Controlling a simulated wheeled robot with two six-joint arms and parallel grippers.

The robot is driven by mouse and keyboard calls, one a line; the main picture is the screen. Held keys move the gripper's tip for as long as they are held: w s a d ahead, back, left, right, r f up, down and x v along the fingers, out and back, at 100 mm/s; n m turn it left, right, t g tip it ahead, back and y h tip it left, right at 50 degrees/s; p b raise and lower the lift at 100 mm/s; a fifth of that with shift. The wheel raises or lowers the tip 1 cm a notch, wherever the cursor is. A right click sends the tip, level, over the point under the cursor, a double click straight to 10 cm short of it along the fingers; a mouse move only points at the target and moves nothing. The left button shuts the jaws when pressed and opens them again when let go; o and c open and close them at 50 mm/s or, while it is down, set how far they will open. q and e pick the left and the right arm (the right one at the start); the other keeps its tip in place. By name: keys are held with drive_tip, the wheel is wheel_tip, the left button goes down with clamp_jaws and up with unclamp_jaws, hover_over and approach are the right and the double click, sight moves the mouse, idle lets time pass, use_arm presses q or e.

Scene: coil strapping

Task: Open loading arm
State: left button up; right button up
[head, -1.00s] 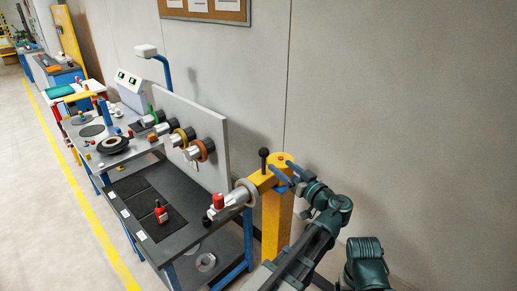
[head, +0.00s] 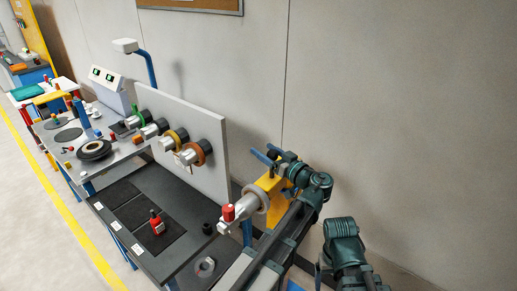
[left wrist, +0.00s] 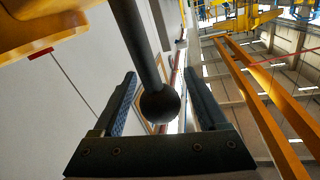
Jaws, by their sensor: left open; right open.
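The yellow loading arm (head: 268,188) stands at the right end of the bench, partly hidden by my left arm. A grey spindle with a red knob (head: 228,212) sticks out from it toward the bench. In the left wrist view, a black ball handle (left wrist: 160,105) on a dark rod lies between the two fingers of my left gripper (left wrist: 160,100). The fingers are open, with a gap on each side of the ball. In the head view, the left gripper (head: 264,155) is above the yellow arm. My right gripper does not show.
The dark bench (head: 180,235) holds a small red tool (head: 156,222). A grey upright panel (head: 205,130) carries several coils on spindles. A turntable (head: 94,150) stands further left. The wall is close behind the loading arm. Open floor lies left of the yellow line.

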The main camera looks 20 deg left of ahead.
use_arm(q)
drive_tip(key=shift+d, duration=0.1)
clamp_jaws()
idle(1.3)
